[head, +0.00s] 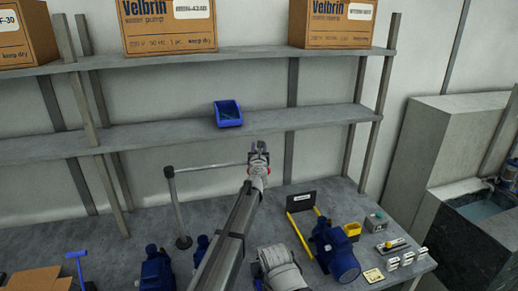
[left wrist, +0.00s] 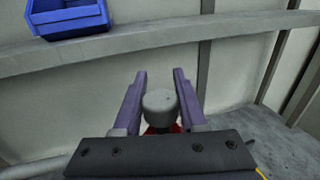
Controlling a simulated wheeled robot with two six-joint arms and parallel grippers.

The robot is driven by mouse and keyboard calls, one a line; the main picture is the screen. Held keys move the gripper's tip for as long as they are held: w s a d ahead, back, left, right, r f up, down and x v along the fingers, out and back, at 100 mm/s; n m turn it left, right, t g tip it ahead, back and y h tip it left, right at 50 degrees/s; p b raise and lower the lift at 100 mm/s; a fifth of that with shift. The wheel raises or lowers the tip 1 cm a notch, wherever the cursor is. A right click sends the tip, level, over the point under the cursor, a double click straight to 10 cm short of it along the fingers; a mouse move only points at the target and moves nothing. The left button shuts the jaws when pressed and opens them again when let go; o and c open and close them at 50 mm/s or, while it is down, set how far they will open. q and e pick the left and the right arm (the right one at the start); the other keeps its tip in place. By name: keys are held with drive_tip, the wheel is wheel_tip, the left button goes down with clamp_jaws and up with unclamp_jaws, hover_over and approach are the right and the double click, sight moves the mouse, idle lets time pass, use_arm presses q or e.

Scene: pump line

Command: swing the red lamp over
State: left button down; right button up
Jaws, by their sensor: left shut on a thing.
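The lamp's upright grey post (head: 176,205) stands on a round dark base on the bench, with a thin arm running right from its top. At that arm's end my left gripper (head: 259,150) hides most of the lamp head; only small bits of red show. In the left wrist view, my left gripper (left wrist: 160,73) has its two purple fingers either side of a round grey knob (left wrist: 159,102), shut on it. Red of the lamp (left wrist: 161,129) shows just below the knob. My right gripper is in neither view.
A blue bin (head: 228,114) sits on the lower shelf (head: 160,134) just behind and above the gripper. Bench surface left of the lamp post is fairly clear.

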use_arm(q)
drive_tip(key=c, duration=0.9)
unclamp_jaws()
drive_tip(key=shift+w+a, duration=0.1)
drive_tip(key=shift+w, duration=0.15)
drive_tip(key=o, duration=0.4)
drive_tip(key=shift+w+f, duration=0.1)
drive_tip(key=shift+o, duration=0.2)
drive_tip(key=shift+s, duration=0.25)
drive_tip(key=s, duration=0.7)
drive_tip(key=shift+s, duration=0.35)
